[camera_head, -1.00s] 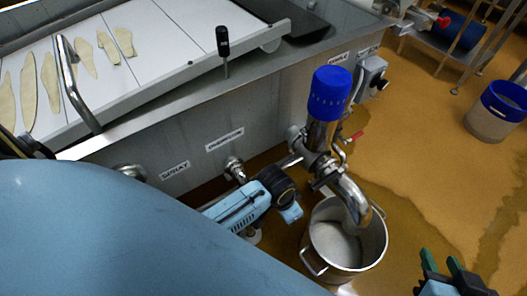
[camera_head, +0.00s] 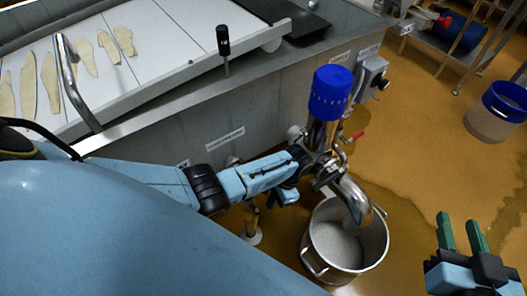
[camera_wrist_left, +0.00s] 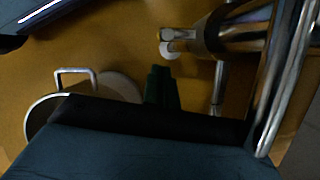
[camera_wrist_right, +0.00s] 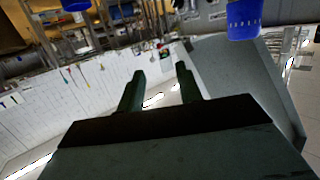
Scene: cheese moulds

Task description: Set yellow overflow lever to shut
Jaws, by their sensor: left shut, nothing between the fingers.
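I cannot clearly make out the yellow overflow lever in any view. My right gripper (camera_head: 461,234) is open and empty at the lower right, also seen in the right wrist view (camera_wrist_right: 160,88).
A blue scaled cap (camera_head: 330,92) tops the outlet pipe, with a red-handled lever (camera_head: 357,136) beside it. A steel pot (camera_head: 313,245) stands under the outlet. The vat's side wall (camera_head: 272,112) is behind. A blue-rimmed bucket (camera_head: 492,122) stands right on open floor.

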